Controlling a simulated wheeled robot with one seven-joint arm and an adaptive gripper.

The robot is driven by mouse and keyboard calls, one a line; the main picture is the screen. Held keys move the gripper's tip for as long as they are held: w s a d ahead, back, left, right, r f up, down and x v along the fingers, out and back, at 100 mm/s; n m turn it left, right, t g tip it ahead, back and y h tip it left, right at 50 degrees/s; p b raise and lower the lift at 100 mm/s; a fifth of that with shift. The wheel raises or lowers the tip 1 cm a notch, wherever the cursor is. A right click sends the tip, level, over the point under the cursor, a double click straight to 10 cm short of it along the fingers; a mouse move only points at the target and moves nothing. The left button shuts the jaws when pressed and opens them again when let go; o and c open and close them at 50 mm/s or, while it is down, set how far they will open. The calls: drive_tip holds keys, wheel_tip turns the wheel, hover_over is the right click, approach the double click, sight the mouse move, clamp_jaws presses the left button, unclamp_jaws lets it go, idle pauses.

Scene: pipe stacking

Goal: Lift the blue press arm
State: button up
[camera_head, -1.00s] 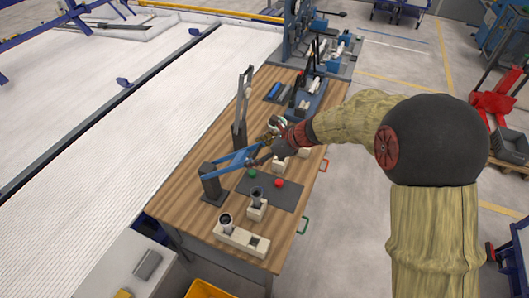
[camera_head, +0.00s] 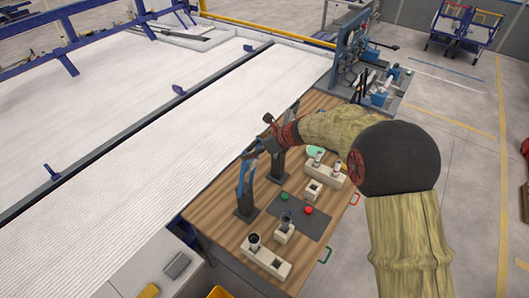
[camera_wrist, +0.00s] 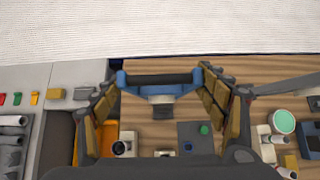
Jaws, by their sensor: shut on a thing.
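The blue press arm (camera_head: 243,178) stands steeply raised above its dark base post (camera_head: 246,206) in the head view. In the wrist view its dark crossbar with blue ends (camera_wrist: 160,79) spans the space between my fingers. My gripper (camera_wrist: 160,88) is shut on the press arm, with one padded finger on each side of it. In the head view my gripper (camera_head: 258,147) is at the upper end of the arm. The exact contact is small and partly hidden there.
The wooden table (camera_head: 222,225) carries a dark mat (camera_head: 300,217) with a green button (camera_head: 284,197) and a red button (camera_head: 308,210). Pale blocks with pipes stand at its front and right. A dark upright post (camera_head: 277,165) stands behind the press arm.

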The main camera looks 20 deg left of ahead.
drive_tip(key=shift+w+a+r, duration=0.35)
drive_tip(key=shift+a+r, duration=0.3)
drive_tip(key=shift+r, duration=0.05)
drive_tip(key=o, duration=1.2)
drive_tip(key=shift+a, duration=0.1)
drive_tip(key=shift+o, duration=1.3)
drive_tip(key=shift+a+f, duration=0.25)
drive_tip(key=shift+d+f, duration=0.15)
drive_tip(key=shift+d, duration=0.2)
drive_tip(key=v, duration=1.2)
